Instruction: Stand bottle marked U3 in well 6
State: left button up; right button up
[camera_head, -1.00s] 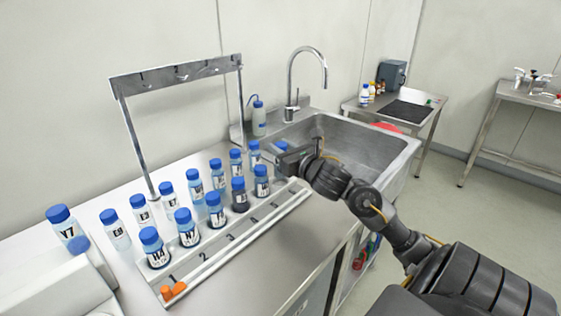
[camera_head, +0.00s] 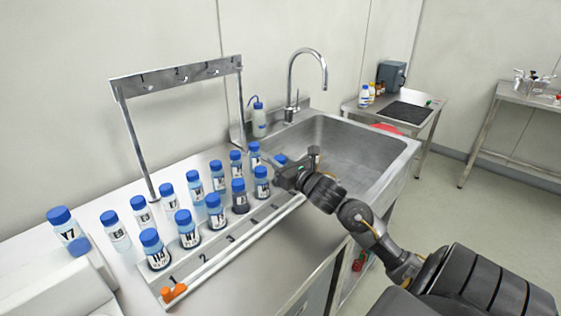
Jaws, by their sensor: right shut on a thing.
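My right gripper (camera_head: 283,173) is shut on a blue-capped bottle (camera_head: 281,159) at the far right end of the front row of bottles. Only the blue cap shows clearly; the gripper hides the bottle's body and label, so I cannot read its mark. The numbered rack (camera_head: 217,250) runs along the counter, with 1, 2 and 3 readable on its front strip. Bottles fill its front row from well 1 up to beside my gripper. Well 6 is hidden around the gripper, and I cannot tell whether the held bottle touches the rack. My left gripper is out of view.
Several other blue-capped bottles (camera_head: 218,175) stand close behind the front row. A metal frame with numbered hooks (camera_head: 175,74) rises behind them. A sink (camera_head: 345,145) with a tall tap (camera_head: 291,85) lies to the right. An orange piece (camera_head: 174,292) lies at the rack's near end.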

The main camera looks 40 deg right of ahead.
jog(key=o, duration=1)
jog(key=shift+c, duration=0.2)
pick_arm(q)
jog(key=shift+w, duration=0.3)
pick_arm(e)
jog(key=shift+r, duration=0.15)
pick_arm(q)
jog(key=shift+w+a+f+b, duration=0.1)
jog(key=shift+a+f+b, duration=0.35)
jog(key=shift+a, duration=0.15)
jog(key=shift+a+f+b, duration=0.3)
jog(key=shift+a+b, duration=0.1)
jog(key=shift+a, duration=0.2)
pick_arm(e)
jog(key=s+a, duration=0.1)
jog(key=s, duration=1.1)
jog(key=shift+a, duration=0.15)
